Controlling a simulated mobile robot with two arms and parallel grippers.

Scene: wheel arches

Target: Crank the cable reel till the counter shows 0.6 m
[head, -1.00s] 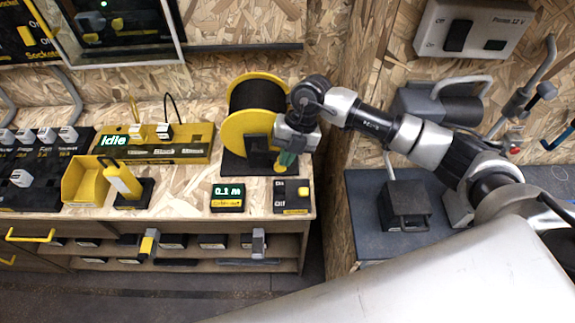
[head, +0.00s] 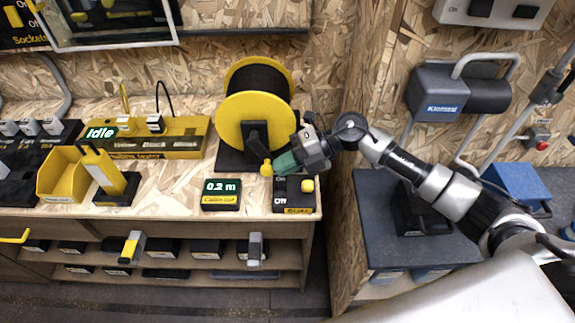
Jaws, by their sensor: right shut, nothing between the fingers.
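The cable reel (head: 255,118) has yellow flanges and black cable, and stands on a black base on the wooden bench. Its dark crank arm points down and ends in a yellow knob (head: 266,168). My right gripper (head: 279,164), with green fingers, is shut and empty right beside the knob; I cannot tell whether it touches it. The counter (head: 221,194) in front of the reel reads 0.2 m. My left gripper is not in view.
A black switch box (head: 293,194) with a yellow button sits right of the counter, near the bench's front edge. A yellow bin (head: 62,176) and a yellow unit reading Idle (head: 160,137) stand to the left. A dark side table (head: 385,235) is at right.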

